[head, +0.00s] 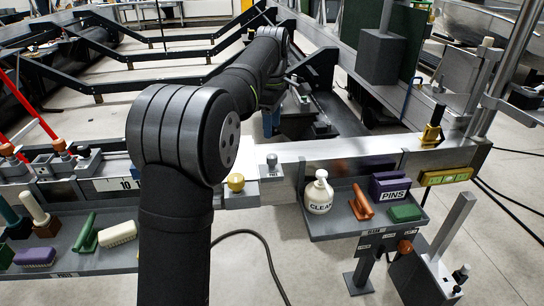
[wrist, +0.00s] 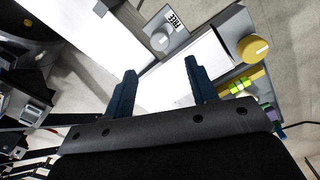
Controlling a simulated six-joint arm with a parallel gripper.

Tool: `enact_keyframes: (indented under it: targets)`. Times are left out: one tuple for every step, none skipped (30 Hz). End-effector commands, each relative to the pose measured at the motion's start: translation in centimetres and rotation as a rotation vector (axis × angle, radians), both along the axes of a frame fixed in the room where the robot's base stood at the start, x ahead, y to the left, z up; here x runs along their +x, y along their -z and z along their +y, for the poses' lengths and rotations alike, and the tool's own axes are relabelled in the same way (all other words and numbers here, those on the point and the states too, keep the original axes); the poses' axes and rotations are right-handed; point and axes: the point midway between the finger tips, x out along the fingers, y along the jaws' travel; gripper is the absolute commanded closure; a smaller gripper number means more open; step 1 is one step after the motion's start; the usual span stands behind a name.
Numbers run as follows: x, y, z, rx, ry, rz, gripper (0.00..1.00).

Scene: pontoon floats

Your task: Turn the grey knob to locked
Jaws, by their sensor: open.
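The grey knob (head: 271,160) stands on a small grey block on the front beam in the head view. In the wrist view the grey knob (wrist: 161,40) is at the upper middle, beside a label reading FREE (wrist: 174,21). My gripper (wrist: 160,69) is open and empty, with its two dark blue fingers apart. In the wrist view the knob shows beyond the fingertips, apart from them. In the head view my arm hides much of the gripper.
A yellow knob (head: 236,182) is close to the grey knob's left. To the right, a tray (head: 335,229) holds a white CLEAN bottle (head: 318,193), a purple PINS box (head: 389,187) and other items. Brushes lie on the left tray (head: 100,262). Black frames fill the back.

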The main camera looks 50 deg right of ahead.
Motion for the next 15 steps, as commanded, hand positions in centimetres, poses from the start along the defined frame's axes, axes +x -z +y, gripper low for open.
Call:
enact_keyframes:
  targets:
    - [0.0,1.2,0.1,0.003,0.0,0.001,0.48]
    - [0.0,1.9,0.1,0.003,0.0,0.001,0.48]
    - [0.0,2.8,0.1,0.004,0.0,0.001,0.48]
    - [0.0,3.4,0.1,0.002,0.0,0.001,0.48]
    - [0.0,4.1,0.1,0.003,0.0,0.001,0.48]
    - [0.0,4.9,0.0,0.002,0.0,0.001,0.48]
    - [0.0,5.6,0.1,0.003,0.001,0.001,0.48]
    - [0.0,6.2,0.1,0.002,0.001,0.001,0.48]
    - [0.0,7.0,0.1,0.002,0.001,0.001,0.48]
    - [0.0,7.5,0.0,0.001,0.001,0.0,0.48]
    - [0.0,8.0,0.1,0.001,0.001,0.0,0.48]
    - [0.0,8.7,0.1,0.0,0.001,0.0,0.48]
    - [0.0,9.1,0.0,0.0,0.001,0.0,0.48]
    - [0.0,9.5,0.0,0.0,0.001,0.0,0.48]
    - [0.0,10.0,0.0,0.0,0.001,0.0,0.48]
